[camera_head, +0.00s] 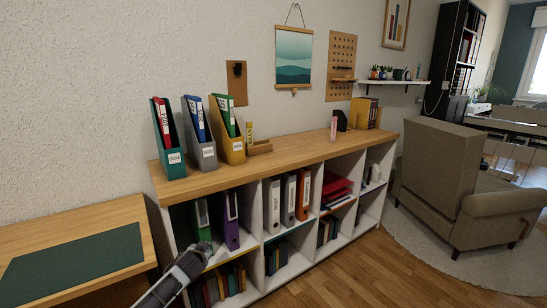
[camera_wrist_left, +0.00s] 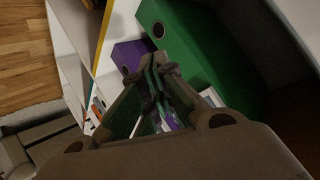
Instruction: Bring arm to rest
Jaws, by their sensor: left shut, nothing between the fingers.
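My left arm comes in from the bottom of the head view. Its gripper (camera_head: 204,247) is in front of the left end of the low white shelf unit (camera_head: 255,278), by the upper left compartment. A green binder (camera_head: 201,215) and a purple binder (camera_head: 230,220) stand in that compartment. In the left wrist view my left gripper (camera_wrist_left: 157,68) is shut with its fingertips together and nothing between them. The green binder (camera_wrist_left: 195,45) and purple binder (camera_wrist_left: 130,55) are just beyond the fingertips; I cannot tell whether they touch. My right gripper is not in view.
A desk with a green mat (camera_head: 70,262) is left of the arm. Magazine holders (camera_head: 200,155) stand on the wooden shelf top (camera_head: 290,154). Wooden floor (camera_head: 385,270) lies open in front, with an armchair (camera_head: 455,190) at right.

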